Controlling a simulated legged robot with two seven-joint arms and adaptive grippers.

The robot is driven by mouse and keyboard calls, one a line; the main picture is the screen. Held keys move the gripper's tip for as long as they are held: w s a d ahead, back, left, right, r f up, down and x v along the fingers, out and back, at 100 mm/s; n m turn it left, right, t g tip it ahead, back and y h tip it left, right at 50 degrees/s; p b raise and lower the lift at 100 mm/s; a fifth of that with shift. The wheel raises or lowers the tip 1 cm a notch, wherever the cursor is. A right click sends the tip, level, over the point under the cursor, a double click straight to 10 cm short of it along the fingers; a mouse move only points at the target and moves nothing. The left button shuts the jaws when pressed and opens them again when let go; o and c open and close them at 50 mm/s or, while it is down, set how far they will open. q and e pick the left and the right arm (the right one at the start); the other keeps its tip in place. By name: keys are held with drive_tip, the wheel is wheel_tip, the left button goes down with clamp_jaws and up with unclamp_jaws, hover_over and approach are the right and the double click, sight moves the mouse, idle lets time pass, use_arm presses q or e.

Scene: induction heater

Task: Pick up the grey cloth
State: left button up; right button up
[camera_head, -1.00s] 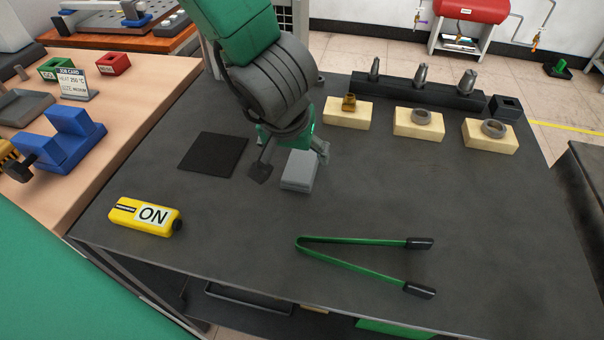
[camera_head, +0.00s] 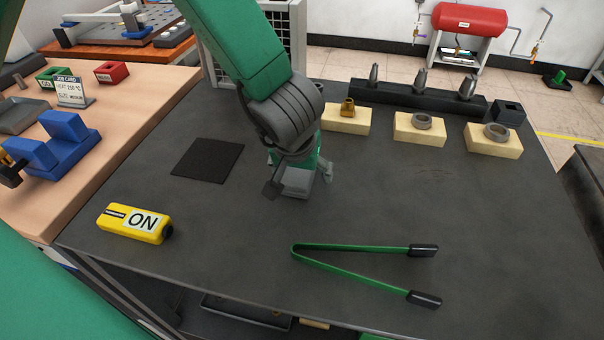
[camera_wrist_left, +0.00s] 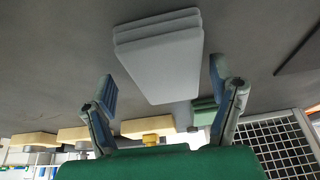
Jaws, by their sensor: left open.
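The grey cloth (camera_head: 297,184), a folded pale grey block, lies on the dark table, partly hidden by my left gripper in the head view. It shows as a layered stack in the left wrist view (camera_wrist_left: 160,58). My left gripper (camera_head: 300,180) is low over the cloth, with one finger to its left and one to its right. In the left wrist view my left gripper (camera_wrist_left: 160,75) has its fingers wide apart, and gaps show between them and the cloth. My right gripper is not in view.
Green tongs (camera_head: 350,266) lie in front of the cloth, and a yellow ON device (camera_head: 135,223) is at the front left. A black square mat (camera_head: 208,160) lies left of the gripper. Wooden blocks (camera_head: 418,127) with metal parts stand at the back right.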

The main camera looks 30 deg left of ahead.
use_arm(q)
drive_tip(key=shift+a+f, duration=0.2)
drive_tip(key=shift+a, duration=0.25)
drive_tip(key=shift+a+f, duration=0.1)
drive_tip(key=shift+a, duration=0.05)
drive_tip(key=shift+c, duration=0.8)
drive_tip(key=shift+s, duration=0.1)
drive_tip(key=c, duration=1.1)
drive_tip(key=shift+d, duration=0.35)
drive_tip(key=r+p, duration=0.2)
drive_tip(key=r, duration=0.3)
drive_tip(key=r+p, duration=0.3)
drive_tip(key=r, duration=0.1)
drive_tip(key=shift+a+r, duration=0.2)
drive_tip(key=shift+r, duration=0.55)
drive_tip(key=shift+d, duration=0.1)
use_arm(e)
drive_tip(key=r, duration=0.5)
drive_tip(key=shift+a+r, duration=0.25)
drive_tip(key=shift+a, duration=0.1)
